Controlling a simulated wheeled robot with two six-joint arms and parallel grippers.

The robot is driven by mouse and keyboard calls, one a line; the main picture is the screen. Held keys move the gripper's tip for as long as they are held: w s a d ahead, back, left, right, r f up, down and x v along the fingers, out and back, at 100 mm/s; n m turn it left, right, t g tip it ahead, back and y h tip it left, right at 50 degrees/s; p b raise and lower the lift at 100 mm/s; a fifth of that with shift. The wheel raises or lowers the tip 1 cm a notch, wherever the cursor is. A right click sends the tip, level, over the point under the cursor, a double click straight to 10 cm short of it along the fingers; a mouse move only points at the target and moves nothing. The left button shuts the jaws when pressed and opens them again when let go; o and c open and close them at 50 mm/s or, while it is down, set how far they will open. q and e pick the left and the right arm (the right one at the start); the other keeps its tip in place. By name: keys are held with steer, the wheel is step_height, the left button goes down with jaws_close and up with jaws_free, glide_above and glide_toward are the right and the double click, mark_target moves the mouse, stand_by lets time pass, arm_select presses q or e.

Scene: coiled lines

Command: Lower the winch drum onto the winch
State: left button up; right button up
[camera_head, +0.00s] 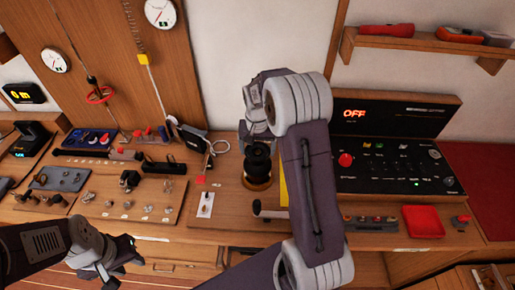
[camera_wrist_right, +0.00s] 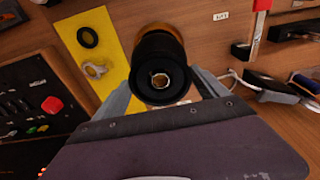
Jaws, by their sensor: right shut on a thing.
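The black winch drum (camera_head: 257,158) is upright over the brass-coloured winch (camera_head: 258,184) on the wooden bench. In the right wrist view the drum (camera_wrist_right: 158,52) shows its round end with a bright socket in the middle. My right gripper (camera_wrist_right: 162,86) is shut on the drum, one finger on each side. The brass part of the winch (camera_wrist_right: 163,29) shows just beyond the drum; I cannot tell whether they touch. In the head view my right arm hides part of the right gripper. My left gripper (camera_head: 112,268) is low at the left, away from the drum; its opening is unclear.
A yellow mat (camera_wrist_right: 88,35) beside the winch holds a black ring (camera_wrist_right: 88,37) and a grey metal part (camera_wrist_right: 95,71). A black control panel (camera_head: 395,155) stands to the right. Boards with small hardware (camera_head: 130,195) lie left.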

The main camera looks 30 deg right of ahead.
steer(key=shift+f+b, duration=1.6)
steer(key=shift+f, duration=0.8)
steer(key=o, duration=1.6)
steer(key=shift+r, duration=0.1)
steer(key=shift+o, duration=0.2)
step_height(320, 180, up, 5)
steer(key=p, duration=0.5)
steer(key=shift+r, duration=0.15)
